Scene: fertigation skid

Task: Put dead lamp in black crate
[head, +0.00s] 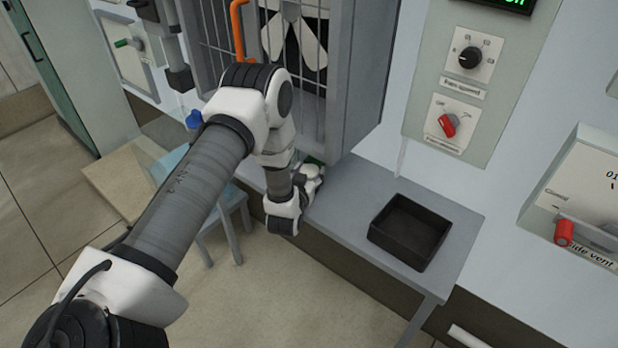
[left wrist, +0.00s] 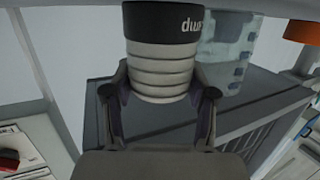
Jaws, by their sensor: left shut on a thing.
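My left gripper (left wrist: 160,95) is shut on a pale grey ribbed cylinder with a black band, the lamp (left wrist: 160,65). Upside-down lettering, partly cut off, shows on the band. In the head view my left gripper (head: 313,178) is at the left end of a grey shelf, below the barred cabinet and mostly behind my own wrist. I cannot make out the lamp there. The black crate (head: 405,262) stands on the right part of the shelf, right of the gripper, and looks empty. My right gripper is not in view.
The grey shelf (head: 350,205) is bare between my left gripper and the crate. A barred cabinet (head: 352,75) rises behind the gripper. A panel with two knobs (head: 425,80) is on the wall above the crate. A blue stool (head: 225,205) stands left, below.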

